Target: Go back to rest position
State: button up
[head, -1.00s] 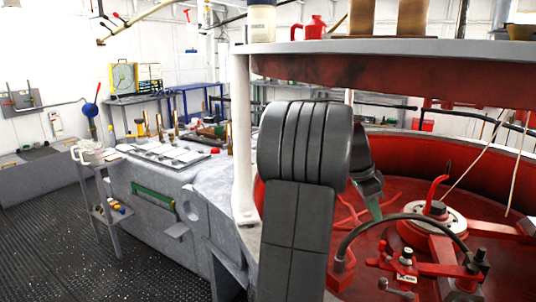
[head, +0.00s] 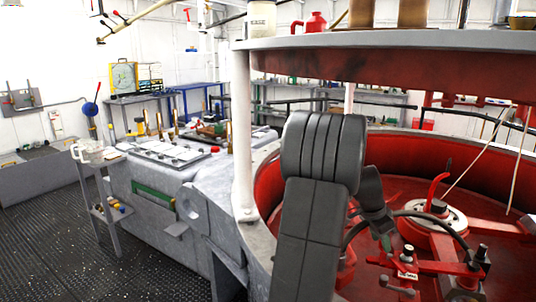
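My arm (head: 318,170) rises from the bottom middle of the head view in dark grey links, with a thick ribbed joint at its top. Its far part bends down behind that joint, over the red basin. A greenish piece shows at its lower end near the black hose. The gripper's fingers cannot be made out, so I cannot tell whether they are open or shut or hold anything.
The round red basin (head: 405,185) fills the right, with red fittings and a black hose (head: 440,217). A grey shelf (head: 400,42) on a white post (head: 243,140) overhangs it. A grey bench (head: 165,155) stands left. The dark riveted floor (head: 60,240) at lower left is clear.

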jog(key=n+p, duration=0.1)
jog(key=a+n+t+p, duration=0.1)
jog(key=n, duration=0.1)
jog(key=shift+s+r+y, duration=0.15)
jog(key=shift+s+y, duration=0.15)
jog(key=shift+s, duration=0.1)
jog(key=n+p, duration=0.1)
jog(key=s+n+t+p, duration=0.1)
jog(key=n+p, duration=0.1)
jog(key=n+y+p, duration=0.1)
jog(key=shift+s+a+r+n+t, duration=0.1)
jog(key=shift+s+a+n+t, duration=0.05)
jog(key=shift+a+n+t, duration=0.2)
jog(key=v, duration=1.2)
jog(key=shift+r+p, duration=0.25)
jog(key=shift+p, duration=0.15)
jog(key=shift+a+r, duration=0.1)
